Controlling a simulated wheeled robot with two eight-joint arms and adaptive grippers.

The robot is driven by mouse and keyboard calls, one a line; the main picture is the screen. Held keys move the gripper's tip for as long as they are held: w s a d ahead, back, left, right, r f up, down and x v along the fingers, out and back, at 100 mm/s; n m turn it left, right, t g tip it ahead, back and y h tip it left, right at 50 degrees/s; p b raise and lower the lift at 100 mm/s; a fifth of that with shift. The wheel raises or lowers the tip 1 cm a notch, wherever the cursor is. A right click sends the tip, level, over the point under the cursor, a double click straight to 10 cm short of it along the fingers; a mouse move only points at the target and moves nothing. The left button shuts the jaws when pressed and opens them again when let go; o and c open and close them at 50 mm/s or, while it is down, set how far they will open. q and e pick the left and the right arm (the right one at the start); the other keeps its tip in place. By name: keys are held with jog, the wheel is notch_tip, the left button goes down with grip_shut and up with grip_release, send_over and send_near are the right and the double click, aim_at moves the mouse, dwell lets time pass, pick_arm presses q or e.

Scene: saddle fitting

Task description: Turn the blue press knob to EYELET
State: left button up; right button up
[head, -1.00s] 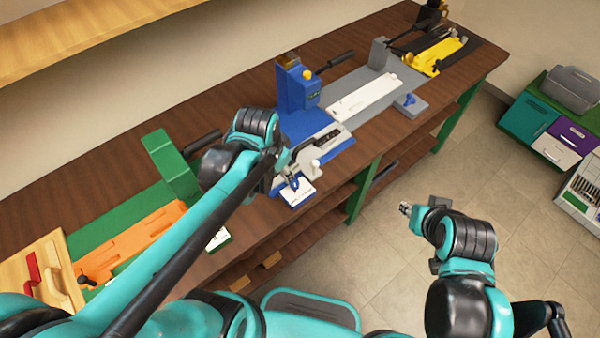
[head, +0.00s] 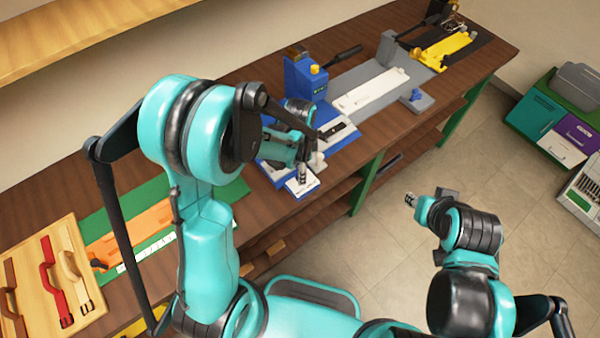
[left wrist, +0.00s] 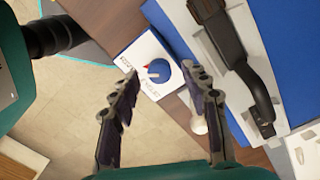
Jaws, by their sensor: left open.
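The blue press knob (left wrist: 160,70) sits on a white dial plate (left wrist: 147,52) in the left wrist view. It has a white line on its face and a red mark at its left edge. Small lettering runs round it; the lower word looks like EYELET, the others are too small to read. My left gripper (left wrist: 160,67) is open, one finger on each side of the knob; contact is not clear. In the head view my left gripper (head: 302,174) is over the dial plate (head: 299,187) at the blue press's (head: 305,76) front, hiding the knob. My right gripper (head: 410,199) is away over the floor.
A black lever (left wrist: 245,75) and a pale round knob (left wrist: 199,124) are close to the left gripper's right finger. A grey fixture with a white strip (head: 372,91) lies right of the press. An orange strip (head: 130,232) lies on green at left.

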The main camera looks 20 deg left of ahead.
pick_arm(q)
jog(key=shift+f, duration=0.55)
grip_shut()
